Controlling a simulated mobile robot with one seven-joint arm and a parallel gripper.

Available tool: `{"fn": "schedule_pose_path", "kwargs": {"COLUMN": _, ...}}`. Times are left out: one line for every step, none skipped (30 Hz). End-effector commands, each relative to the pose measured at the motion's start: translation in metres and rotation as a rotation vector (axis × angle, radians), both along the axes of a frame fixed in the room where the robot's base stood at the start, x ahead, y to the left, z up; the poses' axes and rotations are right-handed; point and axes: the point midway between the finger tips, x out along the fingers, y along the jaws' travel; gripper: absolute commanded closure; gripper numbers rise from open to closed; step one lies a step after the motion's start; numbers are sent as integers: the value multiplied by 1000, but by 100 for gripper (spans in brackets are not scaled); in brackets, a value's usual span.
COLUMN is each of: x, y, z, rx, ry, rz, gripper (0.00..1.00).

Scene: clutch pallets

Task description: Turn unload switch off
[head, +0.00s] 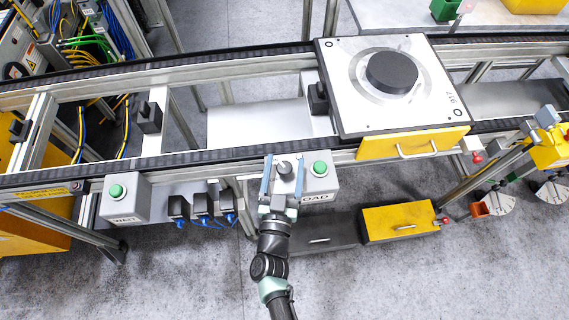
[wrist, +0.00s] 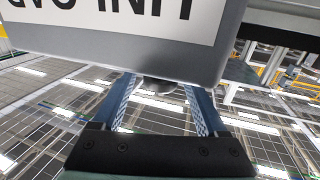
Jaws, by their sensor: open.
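The unload switch box (head: 328,183) is a light grey box on the front of the conveyor, with a partly hidden label ending in "OAD" and a green button (head: 320,168). Its dark round switch knob (head: 284,168) sits left of the button. My gripper (head: 283,160) is open, with one blue finger on each side of the knob. In the wrist view my gripper (wrist: 163,80) shows the dark knob (wrist: 158,85) between the fingers, under the grey box (wrist: 225,40). I cannot tell whether the fingers touch the knob, nor its exact setting.
A similar WAIT box (head: 124,203) with a green button hangs to the left. Between them are several small black units (head: 203,207) with blue connectors. A pallet (head: 345,85) with a black disc stands on the conveyor. A yellow drawer (head: 400,222) lies low at the right.

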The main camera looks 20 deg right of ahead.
Motion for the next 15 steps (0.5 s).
{"fn": "schedule_pose_path", "kwargs": {"x": 1, "y": 0, "z": 0, "rx": 0, "ry": 0, "rz": 1, "gripper": 25}}
{"fn": "schedule_pose_path", "kwargs": {"x": 1, "y": -1, "z": 0, "rx": 1, "ry": 1, "rz": 1, "gripper": 25}}
{"fn": "schedule_pose_path", "kwargs": {"x": 1, "y": -1, "z": 0, "rx": 1, "ry": 1, "rz": 1, "gripper": 25}}
{"fn": "schedule_pose_path", "kwargs": {"x": 1, "y": -1, "z": 0, "rx": 1, "ry": 1, "rz": 1, "gripper": 25}}
{"fn": "schedule_pose_path", "kwargs": {"x": 1, "y": -1, "z": 0, "rx": 1, "ry": 1, "rz": 1, "gripper": 25}}
{"fn": "schedule_pose_path", "kwargs": {"x": 1, "y": -1, "z": 0, "rx": 1, "ry": 1, "rz": 1, "gripper": 25}}
{"fn": "schedule_pose_path", "kwargs": {"x": 1, "y": -1, "z": 0, "rx": 1, "ry": 1, "rz": 1, "gripper": 25}}
{"fn": "schedule_pose_path", "kwargs": {"x": 1, "y": 0, "z": 0, "rx": 1, "ry": 1, "rz": 1, "gripper": 25}}
{"fn": "schedule_pose_path", "kwargs": {"x": 1, "y": 0, "z": 0, "rx": 1, "ry": 1, "rz": 1, "gripper": 32}}
{"fn": "schedule_pose_path", "kwargs": {"x": 1, "y": 0, "z": 0, "rx": 0, "ry": 0, "rz": 1, "gripper": 37}}
{"fn": "schedule_pose_path", "kwargs": {"x": 1, "y": 0, "z": 0, "rx": 0, "ry": 0, "rz": 1, "gripper": 43}}
{"fn": "schedule_pose_path", "kwargs": {"x": 1, "y": 0, "z": 0, "rx": 0, "ry": 0, "rz": 1, "gripper": 50}}
{"fn": "schedule_pose_path", "kwargs": {"x": 1, "y": 0, "z": 0, "rx": 0, "ry": 0, "rz": 1, "gripper": 55}}
{"fn": "schedule_pose_path", "kwargs": {"x": 1, "y": 0, "z": 0, "rx": 0, "ry": 0, "rz": 1, "gripper": 61}}
{"fn": "schedule_pose_path", "kwargs": {"x": 1, "y": 0, "z": 0, "rx": 0, "ry": 0, "rz": 1, "gripper": 68}}
